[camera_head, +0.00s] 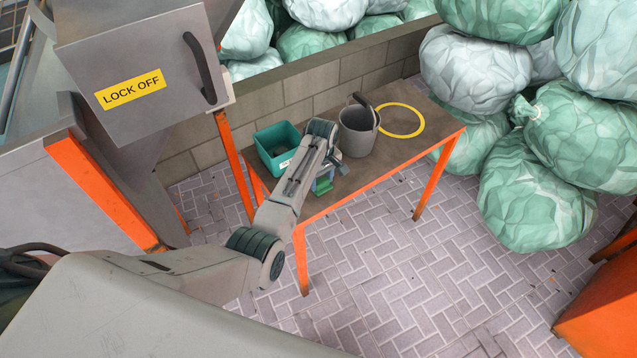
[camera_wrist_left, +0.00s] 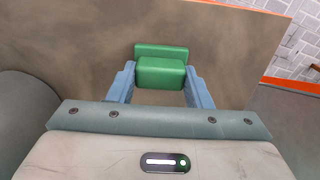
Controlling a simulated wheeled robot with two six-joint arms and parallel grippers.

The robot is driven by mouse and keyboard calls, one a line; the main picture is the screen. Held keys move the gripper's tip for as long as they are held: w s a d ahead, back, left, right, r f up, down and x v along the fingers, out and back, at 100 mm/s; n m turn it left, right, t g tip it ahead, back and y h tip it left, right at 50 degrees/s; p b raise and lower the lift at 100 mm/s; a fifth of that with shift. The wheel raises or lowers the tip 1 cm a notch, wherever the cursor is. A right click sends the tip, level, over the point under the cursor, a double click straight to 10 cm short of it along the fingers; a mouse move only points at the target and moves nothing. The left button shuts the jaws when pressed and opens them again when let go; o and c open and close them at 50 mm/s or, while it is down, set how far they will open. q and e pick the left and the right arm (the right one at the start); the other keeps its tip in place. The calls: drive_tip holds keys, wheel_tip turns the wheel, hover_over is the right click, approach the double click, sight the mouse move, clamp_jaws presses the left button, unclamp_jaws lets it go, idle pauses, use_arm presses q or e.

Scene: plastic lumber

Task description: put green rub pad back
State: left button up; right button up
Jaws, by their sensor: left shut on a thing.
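The green rub pad (camera_wrist_left: 160,72) is a small green block with a flat plate at its far side, between the blue fingers of my left gripper (camera_wrist_left: 160,90) in the left wrist view. My left gripper is shut on it. In the head view, the left gripper (camera_head: 326,176) is over the front edge of the brown-topped table (camera_head: 375,168), and a bit of the green pad (camera_head: 321,187) shows below my wrist. I cannot tell whether the pad touches the tabletop. My right gripper is out of view.
On the table stand a teal bin (camera_head: 278,135) to the left of my wrist and a grey bucket (camera_head: 357,130) to its right. A yellow ring (camera_head: 400,120) lies farther right. A block wall (camera_head: 330,80) runs behind; stacked bags (camera_head: 540,215) stand at the right.

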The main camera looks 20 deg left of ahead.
sight(322, 181)
use_arm(q)
drive_tip(key=o, duration=1.3)
drive_tip(key=shift+s+d+f, duration=0.1)
wheel_tip(322, 181, up, 12)
drive_tip(key=shift+r+b, duration=0.1)
drive_tip(key=shift+b, duration=0.4)
